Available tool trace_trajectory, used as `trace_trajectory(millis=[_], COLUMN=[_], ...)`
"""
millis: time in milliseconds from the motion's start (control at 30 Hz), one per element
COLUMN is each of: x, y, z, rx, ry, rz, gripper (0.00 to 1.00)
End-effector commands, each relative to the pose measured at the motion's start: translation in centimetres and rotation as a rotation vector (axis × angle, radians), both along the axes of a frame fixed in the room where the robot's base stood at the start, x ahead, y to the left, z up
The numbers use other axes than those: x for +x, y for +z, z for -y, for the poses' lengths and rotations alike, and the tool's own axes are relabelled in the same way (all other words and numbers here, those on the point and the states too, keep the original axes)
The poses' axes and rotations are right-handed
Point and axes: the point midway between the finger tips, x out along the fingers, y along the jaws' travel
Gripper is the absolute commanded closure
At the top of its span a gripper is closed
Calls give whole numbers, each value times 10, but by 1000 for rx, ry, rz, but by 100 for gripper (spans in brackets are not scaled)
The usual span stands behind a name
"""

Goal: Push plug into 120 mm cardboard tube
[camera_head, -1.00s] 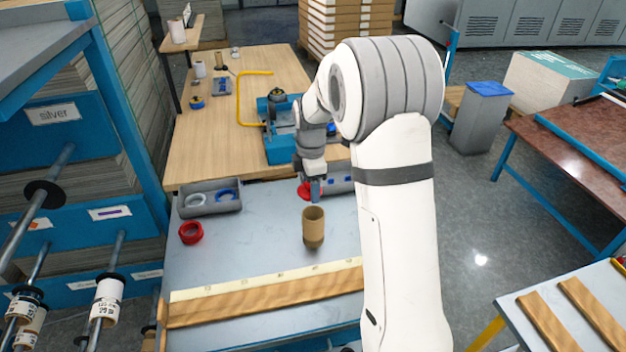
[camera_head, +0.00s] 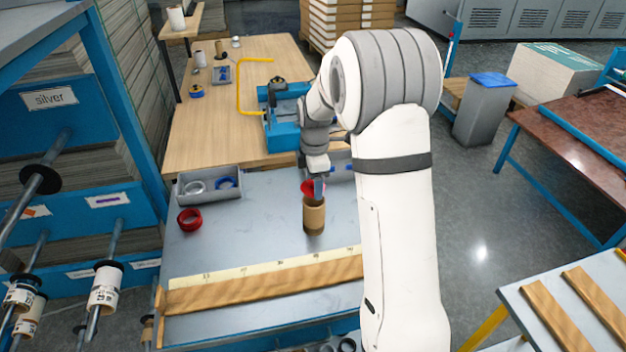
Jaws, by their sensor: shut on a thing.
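The cardboard tube (camera_head: 314,217) stands upright on the grey-blue bench top, in the middle of the view. My gripper (camera_head: 317,188) points down right over the tube's top and is shut on a red plug (camera_head: 309,187). The plug is at the tube's upper opening and partly hidden by the gripper. I cannot tell whether it touches the rim or has entered the tube.
A red ring (camera_head: 189,219) lies on the bench to the left. A grey tray (camera_head: 209,198) behind it holds a white ring and a blue ring. A wooden strip with a ruler (camera_head: 262,283) runs along the front. The bench between ring and tube is clear.

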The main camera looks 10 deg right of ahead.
Motion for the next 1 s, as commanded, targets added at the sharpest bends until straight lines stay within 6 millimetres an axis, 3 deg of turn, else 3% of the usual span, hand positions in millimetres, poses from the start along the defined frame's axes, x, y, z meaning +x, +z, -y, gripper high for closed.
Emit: trace_trajectory(millis=[1000], x=[0], y=[-42], z=[1], rx=[0], ry=[-2], rz=[0], gripper=[63])
